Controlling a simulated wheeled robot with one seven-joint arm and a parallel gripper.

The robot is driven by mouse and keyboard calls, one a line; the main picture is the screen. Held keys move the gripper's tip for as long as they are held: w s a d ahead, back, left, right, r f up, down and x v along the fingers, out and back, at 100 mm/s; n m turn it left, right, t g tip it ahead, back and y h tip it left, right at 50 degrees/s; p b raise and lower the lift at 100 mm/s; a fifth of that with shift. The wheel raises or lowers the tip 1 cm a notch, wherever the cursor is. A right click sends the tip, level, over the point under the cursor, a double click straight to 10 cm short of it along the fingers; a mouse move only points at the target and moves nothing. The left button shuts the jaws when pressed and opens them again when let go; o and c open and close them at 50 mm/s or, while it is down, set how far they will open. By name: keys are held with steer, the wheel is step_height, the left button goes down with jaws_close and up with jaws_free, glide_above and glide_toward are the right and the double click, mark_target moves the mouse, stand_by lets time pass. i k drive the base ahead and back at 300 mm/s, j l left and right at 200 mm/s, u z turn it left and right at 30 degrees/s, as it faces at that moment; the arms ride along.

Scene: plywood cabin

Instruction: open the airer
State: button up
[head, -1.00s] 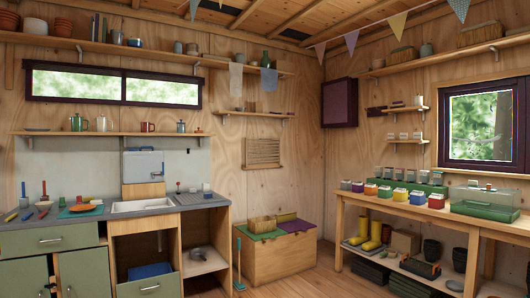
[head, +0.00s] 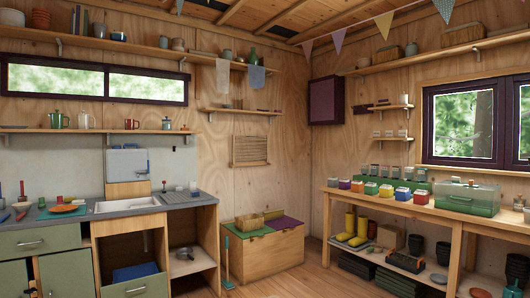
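A slatted wooden panel (head: 250,150) is fixed flat against the back wall, left of the room's corner, and looks like the folded airer. Its slats lie level, with a thin ledge along the bottom. It hangs below a small shelf and above a wooden chest, with bare plywood around it. No handle or catch can be made out at this distance. My gripper is not in view.
The wooden chest (head: 270,255) with green and purple lids stands on the floor beneath the panel. The sink counter (head: 180,201) is at left, a workbench (head: 400,207) with pots at right. The floor (head: 300,282) between is clear. Two cloths (head: 256,79) hang from the high shelf.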

mark_target(234, 137)
steer(key=i, duration=3.35)
steer(key=i+l+u, duration=0.15)
steer(key=i, duration=0.25)
steer(key=i+u, duration=0.15)
steer(key=i, duration=0.3)
steer(key=i+l+u, duration=0.2)
steer(key=i, duration=0.2)
